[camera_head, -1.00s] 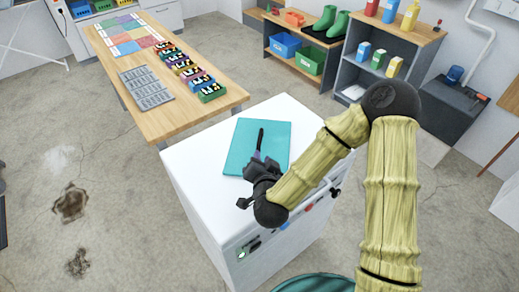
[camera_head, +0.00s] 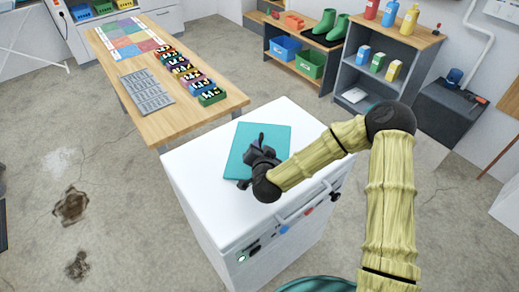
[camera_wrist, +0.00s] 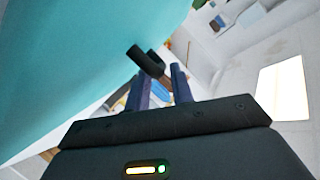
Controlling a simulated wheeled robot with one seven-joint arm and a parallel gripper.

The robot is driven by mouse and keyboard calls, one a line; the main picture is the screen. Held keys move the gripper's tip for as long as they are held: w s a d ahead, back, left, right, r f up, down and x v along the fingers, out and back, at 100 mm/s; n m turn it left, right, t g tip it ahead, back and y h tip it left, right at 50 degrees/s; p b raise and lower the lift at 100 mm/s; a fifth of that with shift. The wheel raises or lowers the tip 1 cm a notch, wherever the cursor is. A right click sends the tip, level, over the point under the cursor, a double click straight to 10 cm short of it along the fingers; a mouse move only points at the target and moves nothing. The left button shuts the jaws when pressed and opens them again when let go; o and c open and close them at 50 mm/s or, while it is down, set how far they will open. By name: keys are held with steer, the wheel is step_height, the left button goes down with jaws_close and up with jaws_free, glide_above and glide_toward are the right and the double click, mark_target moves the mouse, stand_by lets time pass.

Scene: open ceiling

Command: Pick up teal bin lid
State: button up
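The teal bin lid (camera_head: 240,158) is a flat square plate lying on top of the white cabinet. In the wrist view the lid (camera_wrist: 75,60) fills the upper left as a tilted teal surface. A black curved handle (camera_wrist: 147,62) stands out from its face. My gripper (camera_head: 260,146) is low over the lid's middle, hiding part of it and most of the handle. In the wrist view my gripper's two dark blue fingers (camera_wrist: 160,80) are spread apart, with the handle close by their tips. Whether the handle lies between the fingers or touches them is unclear.
The white cabinet (camera_head: 200,190) has bare top around the lid and a handle bar on its front. A wooden table (camera_head: 180,115) with a grey tray and several small coloured bins stands behind left. Grey shelving (camera_head: 350,78) stands behind right. The floor at left is open.

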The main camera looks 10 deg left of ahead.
mark_target(260, 141)
steer(key=shift+x, duration=1.95)
steer(key=shift+w+d+r, duration=0.1)
steer(key=shift+r, duration=0.05)
jaws_close()
